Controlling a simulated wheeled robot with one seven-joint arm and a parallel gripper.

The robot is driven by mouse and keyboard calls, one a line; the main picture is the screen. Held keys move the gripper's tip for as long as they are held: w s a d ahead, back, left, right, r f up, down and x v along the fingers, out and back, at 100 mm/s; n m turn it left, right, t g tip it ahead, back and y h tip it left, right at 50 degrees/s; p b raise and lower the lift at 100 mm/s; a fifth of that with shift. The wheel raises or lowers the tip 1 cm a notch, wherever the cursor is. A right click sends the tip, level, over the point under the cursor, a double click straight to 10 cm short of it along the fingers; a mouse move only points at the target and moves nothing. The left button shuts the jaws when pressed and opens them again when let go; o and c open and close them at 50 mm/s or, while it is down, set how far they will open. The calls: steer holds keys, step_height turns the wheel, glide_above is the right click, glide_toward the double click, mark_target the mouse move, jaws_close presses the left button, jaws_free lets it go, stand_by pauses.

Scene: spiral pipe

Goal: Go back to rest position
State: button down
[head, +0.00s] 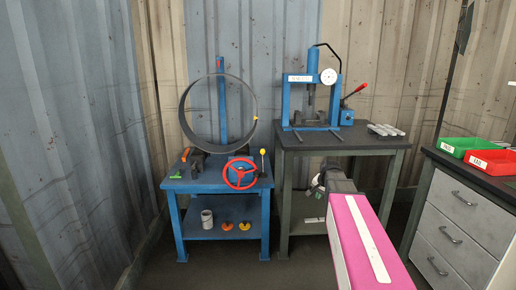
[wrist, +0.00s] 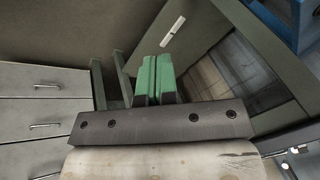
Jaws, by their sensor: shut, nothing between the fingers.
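My gripper (wrist: 155,80) shows in the wrist view as two green fingers pressed together with nothing between them. In the head view my pink arm reaches forward from the lower right, and its far end is in front of the dark table with the press. The fingers are too small to make out there. A large thin metal ring (head: 181,112) stands upright on the blue bench (head: 170,184) at the left, apart from my arm.
The bench also holds a red handwheel (head: 240,188). A blue press (head: 286,105) stands on the dark table (head: 388,143). Green (head: 458,152) and red bins (head: 498,168) sit on the drawer cabinet (head: 452,215) at right. Floor (head: 225,277) shows clear in front of the bench.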

steer(key=s+a+f+n+g, duration=0.1)
steer(key=s+a+f+n, duration=0.1)
steer(key=s, duration=0.5)
steer(key=s+a+f+n+g, duration=0.2)
steer(key=s+a+f+n, duration=0.1)
steer(key=s+f, duration=0.4)
steer(key=s+a+f+n+g+h, duration=0.1)
steer(key=s+a+f+n, duration=0.2)
steer(key=s, duration=0.5)
steer(key=shift+a+f, duration=0.7)
steer(key=shift+f, duration=0.15)
